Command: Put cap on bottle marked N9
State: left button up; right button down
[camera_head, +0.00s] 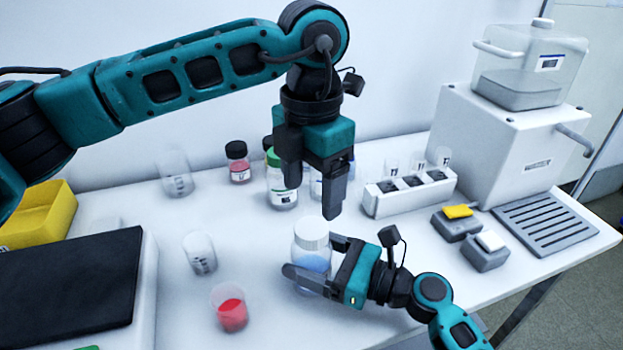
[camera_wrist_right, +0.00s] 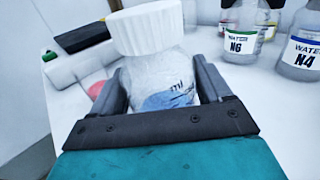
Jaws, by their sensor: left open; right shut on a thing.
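A clear bottle with blue liquid (camera_head: 311,262) stands at the front middle of the bench. A white ribbed cap (camera_head: 311,231) sits on its top; I cannot tell how tightly. My right gripper (camera_head: 312,257) is shut around the bottle's body from the right. The right wrist view shows the same cap (camera_wrist_right: 147,28) and bottle (camera_wrist_right: 158,82) between its fingers; only part of its print, "ml", reads, and no N9 shows. My left gripper (camera_head: 315,190) is open and empty, pointing down just above the cap.
Bottles marked N6 (camera_wrist_right: 241,38) and N4 (camera_wrist_right: 300,48) stand behind. A beaker of red liquid (camera_head: 231,308) is at front left, with a clear beaker (camera_head: 200,253) behind it. A white vial rack (camera_head: 410,196) and white machine (camera_head: 515,145) stand right. A black-topped device (camera_head: 70,287) is left.

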aim_at(311, 228)
pick_arm(q)
notch_tip(311, 228, down, 8)
jog(key=shift+r, duration=0.25)
jog(key=c, duration=1.1)
jog(key=o, duration=1.3)
jog(key=shift+c, duration=0.2)
notch_tip(311, 228, up, 12)
pick_arm(e)
grip_release()
